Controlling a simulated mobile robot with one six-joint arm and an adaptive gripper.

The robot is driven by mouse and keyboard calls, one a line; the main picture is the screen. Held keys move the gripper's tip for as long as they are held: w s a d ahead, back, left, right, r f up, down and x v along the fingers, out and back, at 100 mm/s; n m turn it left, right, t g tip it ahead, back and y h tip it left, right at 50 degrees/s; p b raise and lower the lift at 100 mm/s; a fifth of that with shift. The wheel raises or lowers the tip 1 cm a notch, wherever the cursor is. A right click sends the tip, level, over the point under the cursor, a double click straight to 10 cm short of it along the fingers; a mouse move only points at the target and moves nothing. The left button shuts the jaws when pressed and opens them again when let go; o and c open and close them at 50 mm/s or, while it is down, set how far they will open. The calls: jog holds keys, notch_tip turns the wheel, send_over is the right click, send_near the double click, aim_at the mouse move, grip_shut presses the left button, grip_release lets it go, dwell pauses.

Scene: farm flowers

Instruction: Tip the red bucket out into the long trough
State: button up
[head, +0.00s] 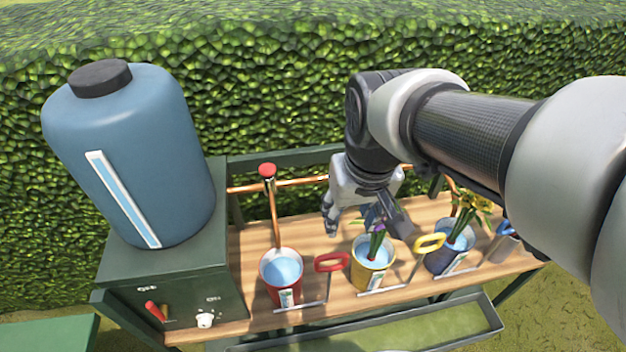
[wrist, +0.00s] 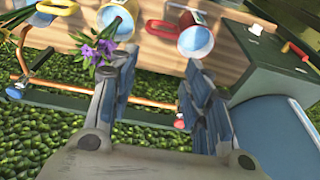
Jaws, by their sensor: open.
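The red bucket (head: 281,290) stands upright on the wooden bench, light blue inside, with a red-gripped handle (head: 331,262) at its right side. It also shows in the wrist view (wrist: 196,40), beyond my fingers. The long trough (head: 490,318) is grey and low, running along the bench's front below the top; its left end is cut off by the frame. My gripper (head: 366,228) hangs right of and behind the red bucket, above and behind the yellow bucket. It is open and empty, fingers apart in the wrist view (wrist: 157,72).
A yellow bucket (head: 367,275) with purple flowers and a dark blue bucket (head: 447,258) with yellow flowers stand to the right. A copper pipe with a red-topped tap (head: 267,171) rises behind the red bucket. A blue tank (head: 140,160) on a green box stands left; a hedge lies behind.

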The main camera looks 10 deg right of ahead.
jog(key=shift+g, duration=0.9)
jog(key=w+f+p, duration=0.1)
jog(key=w, duration=0.2)
jog(key=w+f+p, duration=0.1)
jog(key=w, duration=0.1)
jog(key=w+a+f+p, duration=0.1)
jog(key=w, duration=0.2)
jog(key=shift+w, duration=0.35)
jog(key=c, duration=0.4)
jog(key=shift+g, duration=0.7)
jog(key=w+f, duration=0.1)
jog(key=f, duration=0.1)
jog(key=w+f+p, duration=0.1)
jog(key=w+f, duration=0.1)
jog(key=w+f+p, duration=0.1)
jog(key=w, duration=0.1)
jog(key=shift+a+f, duration=0.35)
jog(key=shift+f, duration=0.05)
jog(key=c, duration=0.5)
jog(key=shift+f, duration=0.3)
grip_shut()
jog(key=s+f+b, duration=0.4)
jog(key=f, duration=0.6)
jog(key=shift+s+f, duration=0.2)
jog(key=shift+f, duration=0.15)
